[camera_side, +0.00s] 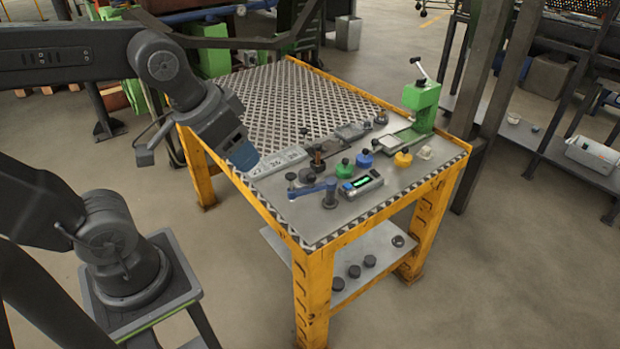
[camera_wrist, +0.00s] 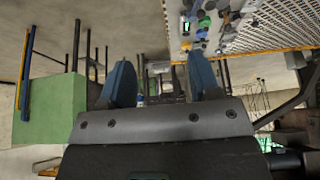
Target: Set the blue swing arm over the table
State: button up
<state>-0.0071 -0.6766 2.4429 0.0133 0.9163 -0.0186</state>
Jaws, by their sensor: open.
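The blue swing arm (camera_side: 312,188) is a short bar near the front of the yellow-framed table (camera_side: 285,222). Its right end meets a dark upright post (camera_side: 330,196), and a dark knob (camera_side: 292,180) stands at its left end. The bar lies over the tabletop, close to the left front edge. My gripper (camera_side: 245,160) is at the table's left edge, up and left of the swing arm and apart from it. In the wrist view my gripper (camera_wrist: 161,78) shows two blue fingers spread apart with nothing between them. The swing arm is too small to single out there.
A numbered plate (camera_side: 276,163) lies beside my gripper. Green (camera_side: 345,168), blue (camera_side: 365,160) and yellow (camera_side: 403,159) knobbed parts and a display box (camera_side: 360,185) crowd the tabletop right of the swing arm. A green press (camera_side: 422,105) stands at the right. A perforated grid covers the back.

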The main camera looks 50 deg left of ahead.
jog(key=w+a+n+g, duration=0.1)
jog(key=w+a+g, duration=0.1)
jog(key=w, duration=0.6)
jog(key=n+g+y, duration=0.2)
jog(key=n+g, duration=0.1)
jog(key=g, duration=0.1)
send_near(312, 174)
jog(key=x, duration=1)
jog(key=shift+c, duration=0.2)
grip_shut()
